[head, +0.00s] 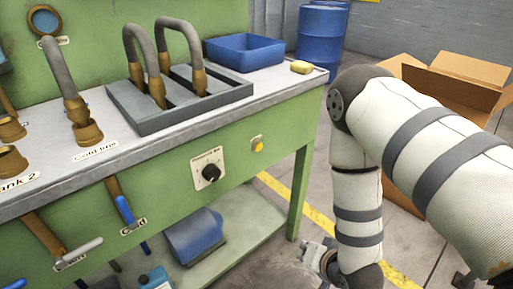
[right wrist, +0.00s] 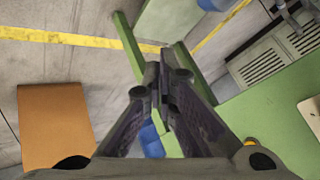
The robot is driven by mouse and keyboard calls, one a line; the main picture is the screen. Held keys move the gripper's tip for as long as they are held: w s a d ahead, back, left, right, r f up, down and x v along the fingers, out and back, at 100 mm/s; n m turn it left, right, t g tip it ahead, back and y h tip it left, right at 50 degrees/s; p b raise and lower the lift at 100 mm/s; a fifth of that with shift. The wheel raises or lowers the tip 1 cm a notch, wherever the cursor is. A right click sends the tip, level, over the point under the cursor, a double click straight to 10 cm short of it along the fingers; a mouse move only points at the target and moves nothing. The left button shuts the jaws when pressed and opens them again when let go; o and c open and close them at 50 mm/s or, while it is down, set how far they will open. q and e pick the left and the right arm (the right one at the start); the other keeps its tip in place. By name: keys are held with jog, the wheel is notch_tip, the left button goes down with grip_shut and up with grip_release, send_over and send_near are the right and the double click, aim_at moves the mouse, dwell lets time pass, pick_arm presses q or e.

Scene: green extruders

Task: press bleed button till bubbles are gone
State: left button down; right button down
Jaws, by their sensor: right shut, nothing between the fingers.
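In the right wrist view a bit of yellow (right wrist: 249,142), likely this button, shows at the lower right, partly hidden behind the gripper. My right gripper (head: 318,258) hangs low, right of the bench leg and below the button, apart from the panel. In the right wrist view its fingers (right wrist: 162,82) are together with nothing between them. A round blue window (head: 45,19) is at the upper left; I cannot make out bubbles. My left gripper is out of view.
Cardboard boxes (head: 460,84) stand behind my right arm.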

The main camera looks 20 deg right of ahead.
aim_at(259, 147)
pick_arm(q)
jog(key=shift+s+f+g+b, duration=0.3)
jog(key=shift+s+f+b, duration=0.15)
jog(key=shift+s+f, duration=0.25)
pick_arm(e)
jog(key=w+d+r+m+t+h, duration=0.1)
jog(key=w+d+r+m+t, duration=0.1)
jog(key=w+r, duration=0.5)
jog(key=w+d+r+m+t, duration=0.2)
jog(key=w+r+m+t, duration=0.1)
jog(key=w+r+t, duration=0.2)
jog(key=w+r, duration=0.1)
jog(key=w, duration=0.1)
jog(key=shift+w+d+r+m+t+h, duration=0.15)
jog(key=shift+w+r+m+t+h, duration=0.15)
jog(key=shift+r+m+h, duration=0.1)
